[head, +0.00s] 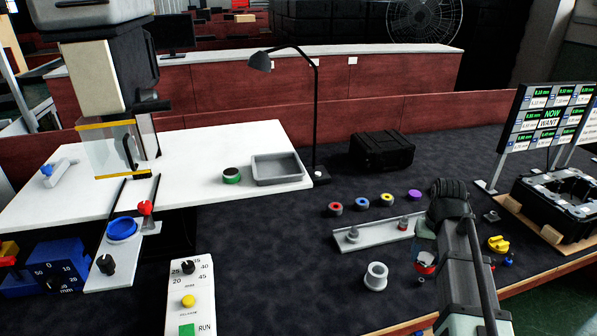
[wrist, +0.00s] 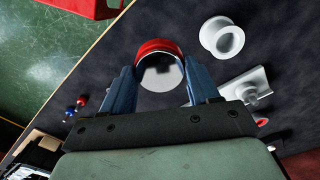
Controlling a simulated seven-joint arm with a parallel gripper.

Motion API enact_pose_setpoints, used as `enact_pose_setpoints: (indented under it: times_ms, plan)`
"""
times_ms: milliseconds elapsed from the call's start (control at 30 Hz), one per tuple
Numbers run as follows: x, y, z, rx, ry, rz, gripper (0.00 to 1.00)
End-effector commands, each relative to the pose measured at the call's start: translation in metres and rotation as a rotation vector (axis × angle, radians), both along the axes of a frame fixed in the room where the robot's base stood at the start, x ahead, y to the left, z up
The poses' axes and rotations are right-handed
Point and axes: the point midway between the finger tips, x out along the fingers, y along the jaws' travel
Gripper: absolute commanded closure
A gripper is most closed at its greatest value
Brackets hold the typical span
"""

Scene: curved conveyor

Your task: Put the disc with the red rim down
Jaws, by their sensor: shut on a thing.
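The disc with the red rim (wrist: 160,46) is between the two blue fingers of my gripper (wrist: 162,70) in the wrist view. My gripper is shut on it, and the disc's pale face shows between the fingers. In the head view the same disc (head: 426,268) is low over the dark table at the right, partly hidden by my gripper (head: 425,258). I cannot tell whether it touches the table.
A white spool (head: 376,276) stands left of the disc, and a pale rail (head: 372,236) lies behind it. Several coloured rings, one red (head: 335,209), lie further back. A yellow knob (head: 498,244) is at the right. A grey tray (head: 277,181) stands on the white surface.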

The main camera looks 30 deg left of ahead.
Motion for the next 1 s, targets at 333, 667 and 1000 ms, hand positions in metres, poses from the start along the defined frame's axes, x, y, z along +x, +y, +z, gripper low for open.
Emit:
enact_pose_setpoints:
  times_ms: [333,667,1000]
  plan:
    - [0.013,0.126,0.034,0.000,-0.001,0.169,0.73]
    - [0.018,0.261,0.078,0.000,-0.001,0.325,0.73]
    - [0.016,0.401,0.134,0.000,-0.001,0.364,0.73]
